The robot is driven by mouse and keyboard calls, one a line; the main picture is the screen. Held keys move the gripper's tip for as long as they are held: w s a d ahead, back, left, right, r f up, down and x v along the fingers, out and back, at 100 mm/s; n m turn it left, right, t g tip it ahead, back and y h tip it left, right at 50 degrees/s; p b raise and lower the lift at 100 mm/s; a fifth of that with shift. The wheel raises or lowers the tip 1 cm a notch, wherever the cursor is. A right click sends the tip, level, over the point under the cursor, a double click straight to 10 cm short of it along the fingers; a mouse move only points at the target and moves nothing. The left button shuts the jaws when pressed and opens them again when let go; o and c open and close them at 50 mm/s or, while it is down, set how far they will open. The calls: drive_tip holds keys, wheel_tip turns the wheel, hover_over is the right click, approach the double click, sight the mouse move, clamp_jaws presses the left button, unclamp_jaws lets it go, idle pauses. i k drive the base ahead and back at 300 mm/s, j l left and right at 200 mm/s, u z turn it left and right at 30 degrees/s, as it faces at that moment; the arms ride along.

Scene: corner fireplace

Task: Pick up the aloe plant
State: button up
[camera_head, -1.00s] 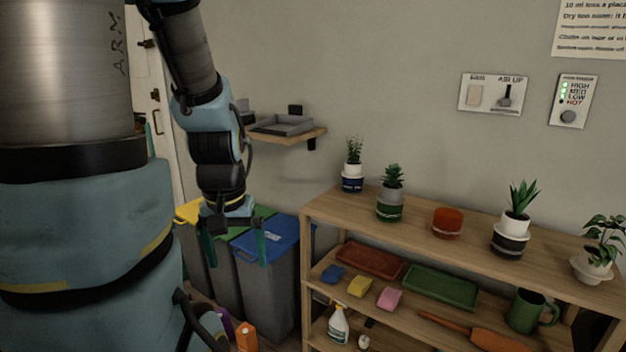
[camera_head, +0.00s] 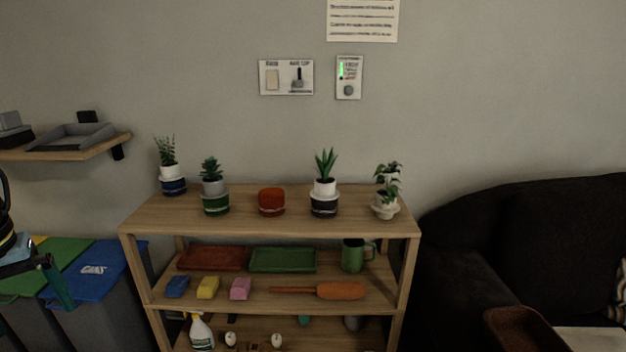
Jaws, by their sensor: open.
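The aloe plant (camera_head: 325,164) has long, pointed green leaves and stands upright in a white pot with a dark grey base. It is on the top board of the wooden shelf (camera_head: 250,215), right of the middle, and nothing covers it. My gripper (camera_head: 35,275) is at the left edge of the head view, in front of the bins and far to the left of the aloe. It is open, with one teal finger in clear view. The rest is partly cut off by the frame edge.
On the top board, two other potted plants (camera_head: 171,165) (camera_head: 214,184) and an empty orange pot (camera_head: 271,202) stand left of the aloe. A trailing plant (camera_head: 386,190) is close on its right. A dark sofa (camera_head: 470,240) is at right, bins (camera_head: 110,285) at left.

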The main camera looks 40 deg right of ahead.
sight(323, 190)
drive_tip(key=z, duration=0.85)
drive_tip(key=i+j+z, duration=0.25)
drive_tip(key=i+z, duration=0.15)
drive_tip(key=i+j+z, duration=0.45)
drive_tip(key=i+j, duration=0.35)
drive_tip(key=i, duration=0.05)
